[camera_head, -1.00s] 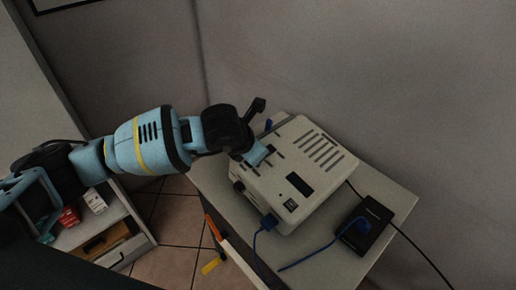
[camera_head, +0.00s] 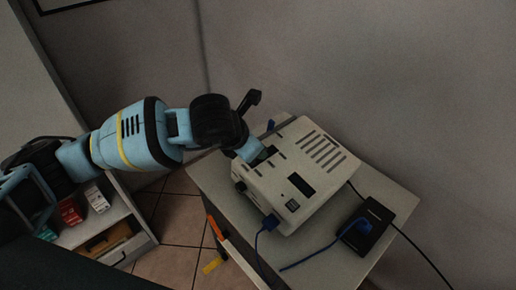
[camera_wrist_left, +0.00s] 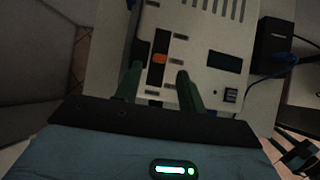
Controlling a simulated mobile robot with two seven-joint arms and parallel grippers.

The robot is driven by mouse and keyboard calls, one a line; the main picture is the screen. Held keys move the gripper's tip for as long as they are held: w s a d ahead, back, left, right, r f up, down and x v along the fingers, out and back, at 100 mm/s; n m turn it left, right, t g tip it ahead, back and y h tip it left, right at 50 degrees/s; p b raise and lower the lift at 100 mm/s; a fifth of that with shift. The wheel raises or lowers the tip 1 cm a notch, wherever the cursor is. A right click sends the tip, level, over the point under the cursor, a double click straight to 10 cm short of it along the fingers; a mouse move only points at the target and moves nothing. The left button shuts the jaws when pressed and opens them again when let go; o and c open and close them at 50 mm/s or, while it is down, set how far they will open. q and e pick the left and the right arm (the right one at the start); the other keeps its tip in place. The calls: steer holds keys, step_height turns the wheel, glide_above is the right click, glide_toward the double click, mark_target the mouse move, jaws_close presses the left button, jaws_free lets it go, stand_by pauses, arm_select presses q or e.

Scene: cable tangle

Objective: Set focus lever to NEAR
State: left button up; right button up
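A pale projector-like box (camera_head: 300,168) sits on the small table. In the left wrist view its top face (camera_wrist_left: 205,52) carries a dark slot with an orange lever (camera_wrist_left: 159,59), with short dark marks beside it. I cannot read any label. My left gripper (camera_head: 252,152) is at the box's left top edge in the head view. In the left wrist view its two fingers (camera_wrist_left: 158,78) are apart, and the orange lever shows between and just beyond their tips. I cannot tell whether a finger touches it. In the head view the lever is hidden by my gripper.
A black adapter (camera_head: 365,226) lies at the right of the table (camera_head: 330,262). An open shelf (camera_head: 130,225) with small boxes stands at left; walls are behind.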

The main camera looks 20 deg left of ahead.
arm_select(q)
steer(key=shift+v, duration=1.6)
steer(key=shift+c, duration=0.3)
